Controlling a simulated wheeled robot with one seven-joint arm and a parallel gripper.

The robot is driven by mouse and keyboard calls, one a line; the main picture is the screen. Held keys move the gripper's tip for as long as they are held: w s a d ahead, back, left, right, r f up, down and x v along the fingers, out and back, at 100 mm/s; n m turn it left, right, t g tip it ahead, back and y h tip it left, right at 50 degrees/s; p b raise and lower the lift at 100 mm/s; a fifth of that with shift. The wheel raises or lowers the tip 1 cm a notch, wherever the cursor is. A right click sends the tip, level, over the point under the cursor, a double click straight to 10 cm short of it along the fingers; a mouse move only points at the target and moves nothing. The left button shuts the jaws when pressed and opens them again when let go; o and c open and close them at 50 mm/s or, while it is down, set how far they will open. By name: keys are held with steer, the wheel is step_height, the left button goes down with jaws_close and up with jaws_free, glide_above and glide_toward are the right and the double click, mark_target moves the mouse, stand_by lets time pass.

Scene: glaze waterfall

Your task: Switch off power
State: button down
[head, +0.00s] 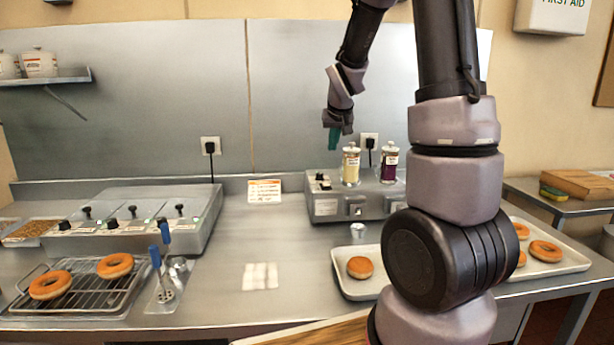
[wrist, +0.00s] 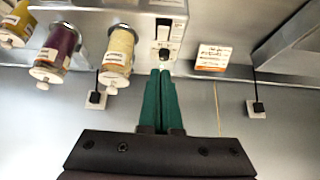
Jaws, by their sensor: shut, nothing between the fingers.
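My gripper (head: 335,138) hangs above the left end of a grey dispenser unit (head: 340,207). Its green fingers are shut and empty; they also show in the wrist view (wrist: 160,74), where the picture looks upside down. Their tips point at a small dark knob or switch (wrist: 164,54) on a pale panel at the end of the unit, with a dark slotted control (wrist: 164,30) beyond it. In the head view the small dark controls (head: 322,180) sit on the unit's left top. Contact cannot be told. The control's setting is too small to read.
Jars of yellow (head: 351,165) and purple (head: 388,165) contents stand on the unit, right of my gripper. Black plugs sit in wall sockets (head: 210,141). A label card (head: 265,191) stands left. A glaze warmer (head: 150,225), donut rack (head: 75,290) and donut tray (head: 345,285) share the counter.

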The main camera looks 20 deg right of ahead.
steer(key=shift+w+a+f, duration=0.25)
steer(key=shift+w+a, duration=0.05)
steer(key=shift+w, duration=0.15)
steer(key=shift+f, duration=0.1)
glide_above(325, 183)
steer(key=s, duration=0.2)
step_height(325, 183, down, 9)
steer(key=shift+w+a+r, duration=0.15)
steer(key=shift+r, duration=0.05)
steer(key=shift+s+f, duration=0.15)
steer(key=shift+f, duration=0.4)
steer(key=shift+s+f, duration=0.15)
steer(key=shift+f, duration=0.4)
steer(key=shift+s+f, duration=0.1)
steer(key=shift+f, duration=0.45)
